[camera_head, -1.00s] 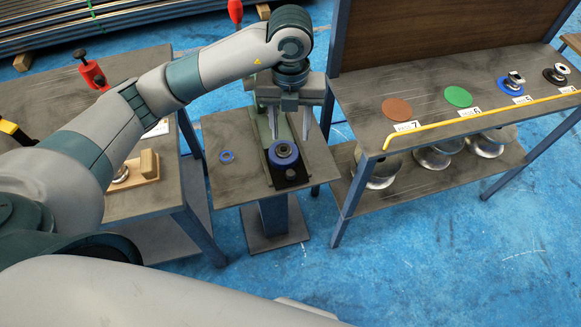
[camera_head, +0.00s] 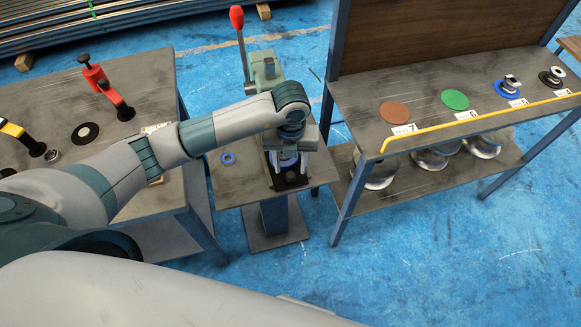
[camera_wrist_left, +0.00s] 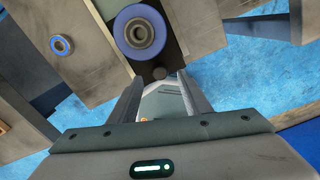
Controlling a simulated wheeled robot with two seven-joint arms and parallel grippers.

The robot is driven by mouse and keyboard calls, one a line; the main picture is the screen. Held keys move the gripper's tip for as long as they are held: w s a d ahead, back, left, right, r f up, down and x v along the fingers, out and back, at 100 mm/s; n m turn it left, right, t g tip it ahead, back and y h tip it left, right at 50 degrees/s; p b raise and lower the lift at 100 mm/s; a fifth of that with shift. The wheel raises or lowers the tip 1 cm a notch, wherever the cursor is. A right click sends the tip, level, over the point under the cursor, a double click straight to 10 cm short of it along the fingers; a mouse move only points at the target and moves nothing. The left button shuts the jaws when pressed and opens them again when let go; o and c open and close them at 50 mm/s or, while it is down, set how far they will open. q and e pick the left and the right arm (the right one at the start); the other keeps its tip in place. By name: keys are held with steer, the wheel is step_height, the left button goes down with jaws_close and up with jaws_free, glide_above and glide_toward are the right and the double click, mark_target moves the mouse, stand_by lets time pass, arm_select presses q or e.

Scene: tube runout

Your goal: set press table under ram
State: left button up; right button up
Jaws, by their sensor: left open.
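The green press (camera_head: 267,72) stands on a small pedestal table (camera_head: 228,185), with a red-knobbed lever (camera_head: 237,18) rising at its back. In the left wrist view, a blue round piece with a grey centre (camera_wrist_left: 140,32) sits on the dark press base (camera_wrist_left: 148,70), and a small dark knob (camera_wrist_left: 160,74) is at the base's end. My left gripper (camera_head: 289,165) is over the near part of the press and hides most of the blue piece in the head view. Its fingers (camera_wrist_left: 158,88) are apart near the knob; contact cannot be told. The ram is not clearly visible. My right gripper is out of view.
A small blue ring (camera_head: 228,158) lies left of the press. The left bench (camera_head: 150,85) carries red and yellow clamps. The right shelf (camera_head: 430,85) holds coloured discs, a yellow rail and metal parts below. Blue floor is open at lower right.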

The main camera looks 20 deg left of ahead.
mark_target(290, 174)
arm_select(q)
steer(key=shift+f+p, duration=0.3)
steer(key=shift+f, duration=1.45)
jaws_close()
